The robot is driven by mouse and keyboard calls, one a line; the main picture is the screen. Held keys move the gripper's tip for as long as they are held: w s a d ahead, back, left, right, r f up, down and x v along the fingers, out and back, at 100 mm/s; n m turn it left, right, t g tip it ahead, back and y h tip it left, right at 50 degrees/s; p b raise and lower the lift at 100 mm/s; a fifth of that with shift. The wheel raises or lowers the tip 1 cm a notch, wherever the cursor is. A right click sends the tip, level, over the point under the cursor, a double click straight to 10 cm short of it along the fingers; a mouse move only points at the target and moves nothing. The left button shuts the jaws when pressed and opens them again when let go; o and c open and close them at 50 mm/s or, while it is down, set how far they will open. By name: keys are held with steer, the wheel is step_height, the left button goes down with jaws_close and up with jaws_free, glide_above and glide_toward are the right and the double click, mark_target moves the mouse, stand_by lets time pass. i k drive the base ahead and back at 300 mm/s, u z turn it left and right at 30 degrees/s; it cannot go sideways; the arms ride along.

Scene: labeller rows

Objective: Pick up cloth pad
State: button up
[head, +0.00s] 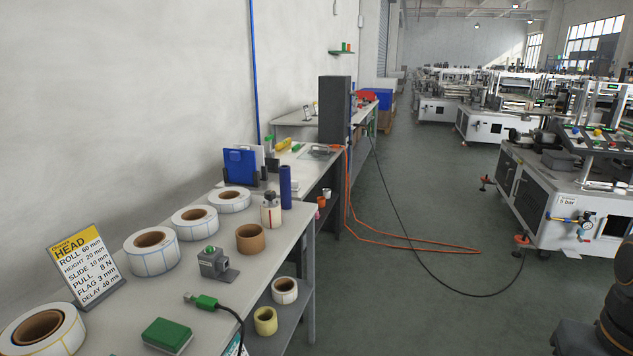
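I cannot name the cloth pad for certain in the head view. The likeliest match is a small green rectangular pad (167,336) with a pale lower edge. It lies flat on the near end of the light-topped bench (118,312), close to the front edge. Nothing covers it. My gripper is not in view.
A green-ended tool with a black cable (205,302) lies right of the pad. A grey metal block (216,266), a brown roll (251,238), several label rolls (151,252) and a sign (84,265) stand behind. Floor right of the bench holds an orange hose (410,245).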

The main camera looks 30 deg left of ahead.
mark_target(295, 187)
steer(key=z, duration=0.1)
steer(key=i, duration=1.6)
steer(key=u, duration=0.8)
steer(key=i, duration=0.95)
steer(key=u, duration=1.7)
steer(key=i, duration=1)
steer(key=u, duration=0.15)
